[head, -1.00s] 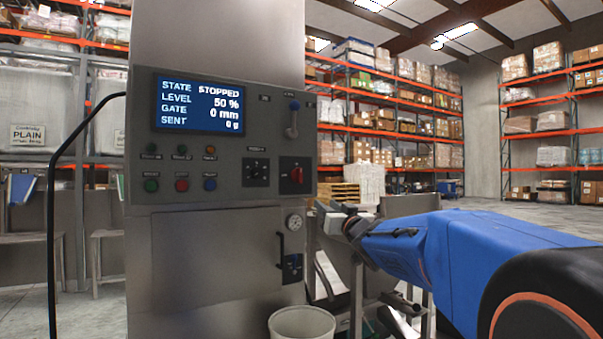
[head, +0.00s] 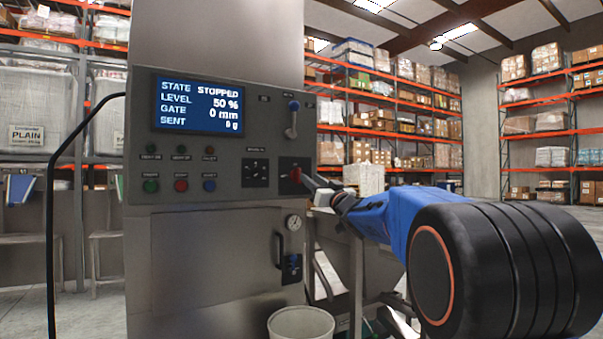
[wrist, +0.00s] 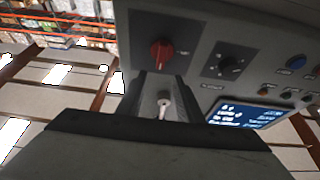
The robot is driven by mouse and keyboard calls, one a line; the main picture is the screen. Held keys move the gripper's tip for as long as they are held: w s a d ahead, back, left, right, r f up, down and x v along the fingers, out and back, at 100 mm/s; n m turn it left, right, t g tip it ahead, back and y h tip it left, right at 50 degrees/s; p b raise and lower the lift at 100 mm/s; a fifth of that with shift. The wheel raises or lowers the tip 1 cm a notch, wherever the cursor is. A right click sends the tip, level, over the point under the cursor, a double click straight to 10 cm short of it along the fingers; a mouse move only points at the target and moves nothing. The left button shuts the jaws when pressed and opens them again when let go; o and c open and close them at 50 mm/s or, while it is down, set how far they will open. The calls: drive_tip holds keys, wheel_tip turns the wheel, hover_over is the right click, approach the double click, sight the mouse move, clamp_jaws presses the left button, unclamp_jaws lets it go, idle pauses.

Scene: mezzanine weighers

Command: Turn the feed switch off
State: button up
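A red rotary switch (head: 296,174) on a dark square plate sits at the lower right of the grey control panel (head: 225,172); its label is too small to read. The red switch also shows in the wrist view (wrist: 161,53), just beyond my fingertips. My gripper (head: 312,184) is at the panel's right edge, close to the red switch and partly in front of its plate. In the wrist view the fingers (wrist: 160,80) are apart with nothing held.
The screen (head: 200,105) reads STOPPED, level 50 %, gate 0 mm. A black selector knob (head: 255,173) is left of the red switch. Green (head: 151,186), red (head: 181,185) and blue (head: 210,185) buttons sit further left. A pale bin (head: 300,322) stands below.

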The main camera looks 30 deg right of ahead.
sight(300, 171)
drive_tip(key=x, duration=0.8)
drive_tip(key=shift+w, duration=0.15)
clamp_jaws()
